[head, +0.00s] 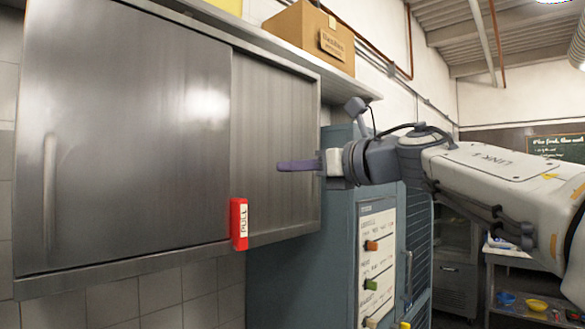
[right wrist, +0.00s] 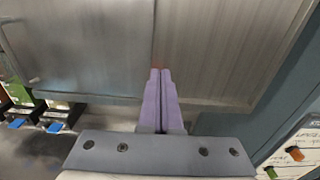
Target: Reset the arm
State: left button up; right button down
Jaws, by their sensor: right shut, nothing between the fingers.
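My right arm comes in from the right in the head view. Its gripper (head: 284,166) is shut and empty, with purple fingers pointing left at the steel wall cabinet (head: 130,130). The fingers overlap the narrower right-hand door panel in the picture; I cannot tell how far they are from it. In the right wrist view the two purple fingers (right wrist: 160,85) lie together in front of the cabinet doors (right wrist: 80,45). My left gripper is not in view.
A red PULL handle (head: 239,224) sits at the cabinet's lower edge. A blue-grey cabinet (head: 340,225) with a labelled white panel (head: 375,260) stands right of it. A cardboard box (head: 308,38) is on the top shelf. Bowls (head: 537,305) stand on a rack at the right.

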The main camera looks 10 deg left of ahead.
dwell(0.4)
jog(key=s+d+f+m+t+h+b, duration=0.15)
jog(key=d+f+m+h, duration=0.3)
jog(key=f+m, duration=1.05)
jog(key=d+f+m+t+h+b, duration=0.1)
jog(key=d+f+m+h+b, duration=0.35)
jog(key=f+m, duration=1.1)
jog(key=s+d+f+m+g+h, duration=0.1)
jog(key=s+d+f+m+g, duration=0.1)
jog(key=s+f, duration=0.6)
jog(key=s+d+f+m+g+h+b, duration=0.1)
jog(key=s+d+f+m+g+h, duration=0.1)
jog(key=s+f+m+g, duration=0.3)
jog(key=s+d+f+m+g+h, duration=0.2)
jog(key=s+d+f+m+g, duration=0.1)
jog(key=s+f, duration=0.9)
jog(key=s+g, duration=0.1)
jog(key=s, duration=0.2)
jog(key=shift+d+f, duration=0.15)
jog(key=shift+f, duration=0.15)
